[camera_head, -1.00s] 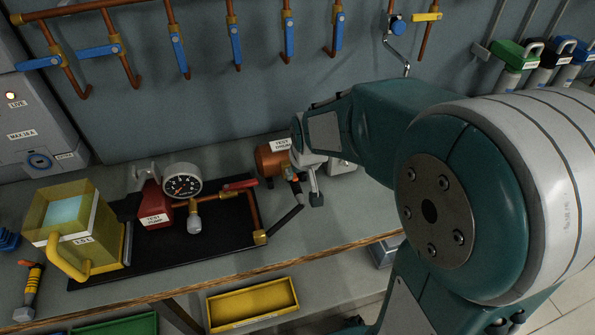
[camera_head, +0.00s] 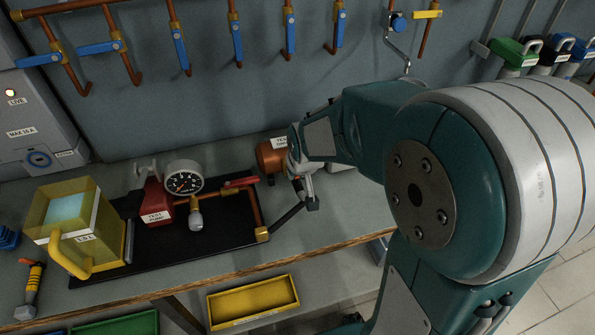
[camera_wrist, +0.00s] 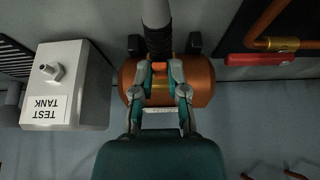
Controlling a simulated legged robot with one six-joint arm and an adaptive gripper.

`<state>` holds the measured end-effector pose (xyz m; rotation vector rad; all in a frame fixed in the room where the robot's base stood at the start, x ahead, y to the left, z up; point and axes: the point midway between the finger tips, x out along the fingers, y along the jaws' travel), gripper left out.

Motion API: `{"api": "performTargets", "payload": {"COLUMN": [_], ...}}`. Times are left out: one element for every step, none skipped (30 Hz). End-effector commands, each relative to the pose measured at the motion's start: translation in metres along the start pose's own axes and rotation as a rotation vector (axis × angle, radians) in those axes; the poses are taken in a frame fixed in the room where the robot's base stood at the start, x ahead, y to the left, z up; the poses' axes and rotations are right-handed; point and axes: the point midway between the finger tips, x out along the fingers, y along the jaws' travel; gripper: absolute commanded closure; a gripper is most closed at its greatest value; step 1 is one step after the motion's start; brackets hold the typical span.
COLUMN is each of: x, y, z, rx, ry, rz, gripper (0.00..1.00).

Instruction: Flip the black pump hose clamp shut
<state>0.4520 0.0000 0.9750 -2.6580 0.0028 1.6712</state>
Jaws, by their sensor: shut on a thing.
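The red test pump (camera_head: 157,200) stands on a black mat on the bench. Its black hose (camera_head: 285,218) rises to the right towards the copper tank (camera_head: 268,157). In the wrist view, a black ribbed piece (camera_wrist: 158,42), apparently the clamp, sits at the end of a grey tube (camera_wrist: 155,12) in front of the copper tank (camera_wrist: 204,82). In the head view my gripper (camera_head: 308,198) is at the hose's upper end. The clamp's exact position is hidden by the fingers.
A pressure gauge (camera_head: 184,181) and a red-handled valve (camera_head: 240,183) stand left of my gripper. A yellow-framed container (camera_head: 95,255) is on the left. A grey box labelled TEST TANK (camera_wrist: 68,80) is beside the copper tank. The bench front has free room.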

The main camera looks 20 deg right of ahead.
Motion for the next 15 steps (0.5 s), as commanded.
{"api": "performTargets", "payload": {"x": [0.0001, 0.0003, 0.0005, 0.0005, 0.0005, 0.0005, 0.0006, 0.0006, 0.0006, 0.0006, 0.0006, 0.0006, 0.0006, 0.0006, 0.0005], "y": [-0.0002, -0.0002, -0.0002, -0.0002, -0.0003, -0.0004, -0.0005, -0.0005, -0.0006, -0.0006, -0.0005, -0.0005, -0.0005, -0.0004, -0.0004], "z": [0.0008, 0.0015, 0.0015, 0.0016, 0.0015, 0.0014, 0.0014, 0.0013, 0.0013, 0.0012, 0.0012, 0.0012, 0.0012, 0.0011, 0.0011], "rx": [0.000, 0.000, 0.000, 0.000, 0.000, 0.000, -0.001, -0.001, -0.001, -0.001, -0.001, -0.001, -0.001, -0.001, 0.000], "ry": [0.019, 0.028, 0.040, 0.047, 0.053, 0.058, 0.060, 0.060, 0.060, 0.060, 0.060, 0.060, 0.060, 0.060, 0.060], "rz": [0.000, 0.000, 0.000, 0.000, 0.000, -0.001, -0.001, -0.001, -0.001, -0.001, -0.001, -0.001, -0.001, -0.001, -0.001], "gripper": [1.00, 1.00, 1.00, 1.00, 1.00, 1.00, 1.00, 1.00, 1.00, 1.00, 1.00, 1.00, 1.00, 1.00, 0.68]}}
